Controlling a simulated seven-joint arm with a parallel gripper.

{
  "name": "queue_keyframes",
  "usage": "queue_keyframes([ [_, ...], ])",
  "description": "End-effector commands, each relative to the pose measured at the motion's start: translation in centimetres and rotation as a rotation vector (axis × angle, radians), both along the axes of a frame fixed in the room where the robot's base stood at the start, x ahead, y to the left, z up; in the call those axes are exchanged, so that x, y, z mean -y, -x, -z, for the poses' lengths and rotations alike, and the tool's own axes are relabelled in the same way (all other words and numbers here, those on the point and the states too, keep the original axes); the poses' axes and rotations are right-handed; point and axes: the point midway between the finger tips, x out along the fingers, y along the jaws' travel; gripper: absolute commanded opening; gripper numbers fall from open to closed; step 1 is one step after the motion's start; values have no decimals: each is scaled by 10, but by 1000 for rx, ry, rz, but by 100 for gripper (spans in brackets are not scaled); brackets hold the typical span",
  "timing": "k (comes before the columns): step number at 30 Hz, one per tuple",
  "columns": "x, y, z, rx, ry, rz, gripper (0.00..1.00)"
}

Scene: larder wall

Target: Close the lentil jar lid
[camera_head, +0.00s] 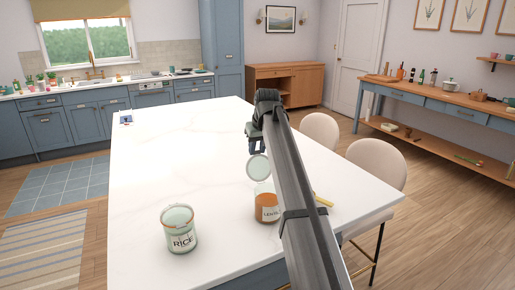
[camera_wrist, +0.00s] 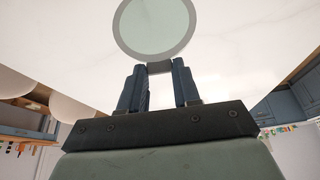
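The lentil jar (camera_head: 266,208) stands upright on the white island top, with orange-brown contents and a label partly hidden by my arm. Its pale round lid (camera_head: 259,168) is open, standing up above the jar's rim. In the wrist view the lid (camera_wrist: 155,24) lies just beyond my fingertips, a grey-rimmed disc with a small grey tab. My gripper (camera_head: 256,149) is at the lid's upper edge. In the wrist view my gripper (camera_wrist: 159,68) has its two dark fingers a little apart, and the tab fills the gap between their tips, so they appear closed on it.
A rice jar (camera_head: 179,229) stands on the island (camera_head: 165,150) to the left of the lentil jar. A yellow object (camera_head: 322,200) lies right of my arm. Two chairs (camera_head: 377,165) stand at the right edge. The island's far left is mostly clear.

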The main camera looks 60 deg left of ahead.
Motion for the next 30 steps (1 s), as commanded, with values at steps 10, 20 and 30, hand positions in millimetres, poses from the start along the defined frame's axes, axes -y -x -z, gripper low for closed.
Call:
queue_keyframes([
  [10, 1, 0, 2, 0, 4, 0, 0],
  [20, 3, 0, 2, 1, -1, 0, 0],
  [30, 27, 3, 0, 14, -138, 1, 0],
])
